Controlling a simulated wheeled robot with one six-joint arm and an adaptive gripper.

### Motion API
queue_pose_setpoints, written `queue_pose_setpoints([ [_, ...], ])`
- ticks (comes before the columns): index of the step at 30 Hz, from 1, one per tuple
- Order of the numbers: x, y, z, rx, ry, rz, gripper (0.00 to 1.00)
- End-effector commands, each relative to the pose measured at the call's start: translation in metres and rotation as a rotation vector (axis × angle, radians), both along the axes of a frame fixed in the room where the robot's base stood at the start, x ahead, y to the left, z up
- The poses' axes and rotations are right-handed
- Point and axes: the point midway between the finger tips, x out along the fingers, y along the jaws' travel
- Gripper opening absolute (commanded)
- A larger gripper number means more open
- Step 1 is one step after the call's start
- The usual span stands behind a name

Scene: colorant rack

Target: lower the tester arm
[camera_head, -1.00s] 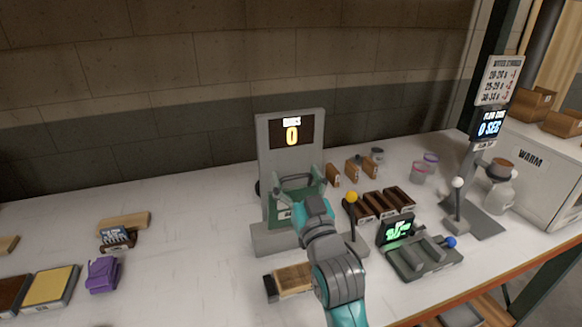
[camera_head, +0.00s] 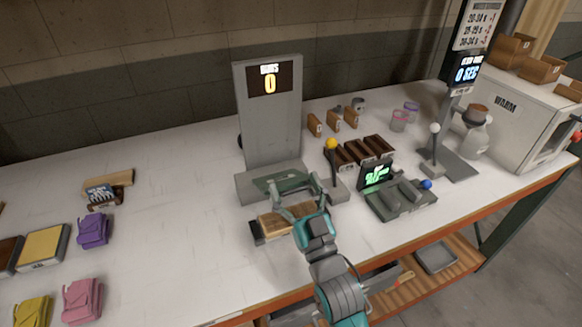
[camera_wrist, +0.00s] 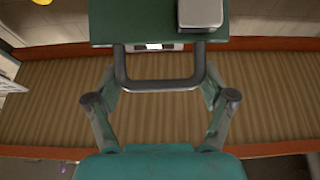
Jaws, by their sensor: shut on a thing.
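The tester is a grey stand (camera_head: 268,125) with a display reading 0. Its green arm (camera_head: 275,182) extends low and close to level from the stand's base, toward the front of the table. The green arm also fills the top of the wrist view (camera_wrist: 125,28), with a dark U-shaped handle (camera_wrist: 160,86) at its end.
A wooden block (camera_head: 270,228) lies under and beside my gripper. A yellow-knobbed lever (camera_head: 332,160) stands just right of the tester.

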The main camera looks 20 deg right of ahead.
Motion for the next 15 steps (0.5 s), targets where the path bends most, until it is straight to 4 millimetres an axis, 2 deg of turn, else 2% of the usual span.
queue_pose_setpoints([
  [6,-0.009,-0.002,-0.019,-0.002,0.003,-0.004,0.19],
  [15,-0.013,-0.002,-0.028,-0.002,0.002,-0.005,0.19],
])
